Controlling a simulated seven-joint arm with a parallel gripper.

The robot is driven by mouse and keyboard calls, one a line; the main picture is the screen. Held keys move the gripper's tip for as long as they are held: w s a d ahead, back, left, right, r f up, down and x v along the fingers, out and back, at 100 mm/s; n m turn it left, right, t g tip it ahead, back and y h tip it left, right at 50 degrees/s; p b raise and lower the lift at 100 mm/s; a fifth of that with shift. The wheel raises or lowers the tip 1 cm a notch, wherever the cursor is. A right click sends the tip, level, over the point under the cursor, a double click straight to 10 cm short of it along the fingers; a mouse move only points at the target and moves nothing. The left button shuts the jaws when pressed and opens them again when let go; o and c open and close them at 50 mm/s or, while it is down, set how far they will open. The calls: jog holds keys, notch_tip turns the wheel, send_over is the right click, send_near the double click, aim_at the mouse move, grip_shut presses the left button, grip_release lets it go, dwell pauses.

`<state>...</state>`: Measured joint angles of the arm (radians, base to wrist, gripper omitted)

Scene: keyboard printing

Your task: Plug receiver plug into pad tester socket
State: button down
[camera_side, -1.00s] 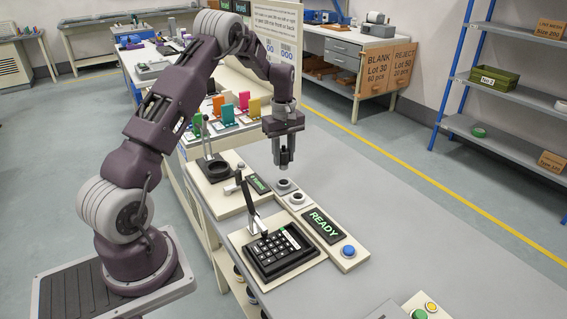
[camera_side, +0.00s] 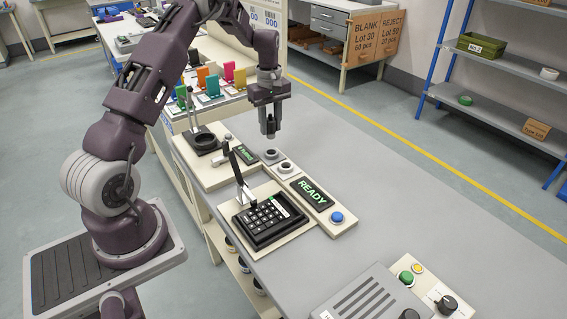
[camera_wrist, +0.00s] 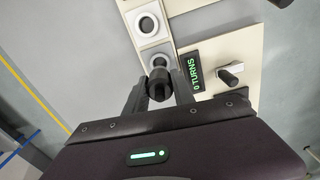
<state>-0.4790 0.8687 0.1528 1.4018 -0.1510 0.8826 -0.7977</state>
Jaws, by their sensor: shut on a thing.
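My gripper (camera_side: 268,116) is shut on a dark cylindrical plug (camera_side: 269,131), taken to be the receiver plug, which points downward. It also shows between the fingertips in the wrist view (camera_wrist: 160,84). In the wrist view one socket (camera_wrist: 148,24) is clear and the other (camera_wrist: 157,62) is partly hidden by the plug. The plug looks apart from both sockets. I cannot tell which socket is the pad tester's.
A black keypad (camera_side: 266,222) lies on a cream plate with an upright lever clamp (camera_side: 243,190). A blue button (camera_side: 337,217) is beside READY. A "0 TURNS" display (camera_wrist: 195,72) and knob (camera_wrist: 230,73) are close to the gripper. The grey bench (camera_side: 400,190) is clear to the right.

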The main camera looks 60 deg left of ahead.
dwell(0.5)
jog(key=d, duration=0.8)
jog(key=shift+r, duration=0.25)
send_over(286, 168)
jog(key=shift+s+d+f, duration=0.15)
jog(key=shift+f, duration=2.4)
jog(key=shift+f, duration=0.1)
jog(key=shift+f, duration=0.25)
jog(key=shift+f, duration=0.2)
